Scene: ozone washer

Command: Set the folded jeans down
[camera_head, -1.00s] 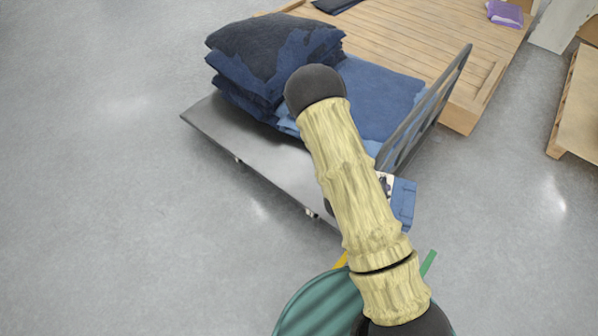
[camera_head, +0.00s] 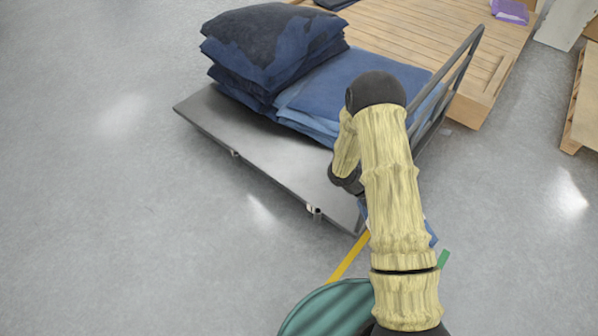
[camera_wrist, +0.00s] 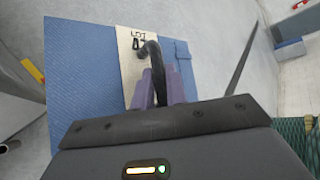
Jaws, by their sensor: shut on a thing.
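The folded jeans (camera_wrist: 90,75) are a flat blue denim piece with a cream label strip down the middle, lettered in black, and a dark curved loop at the label. My gripper (camera_wrist: 158,88), with purple fingers, is shut at this loop and holds the jeans. In the head view my arm hides most of the jeans; only a small blue edge (camera_head: 432,232) shows beside it. My gripper itself is hidden there. The jeans are near the right front corner of the grey flatbed cart (camera_head: 265,150); I cannot tell their height from the floor.
A tall dark denim stack (camera_head: 270,45) and a lower blue stack (camera_head: 345,85) sit on the cart. Its front strip is bare. A rail (camera_head: 455,75) stands at its right end. A wooden pallet (camera_head: 425,40) lies behind. Floor is clear at left.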

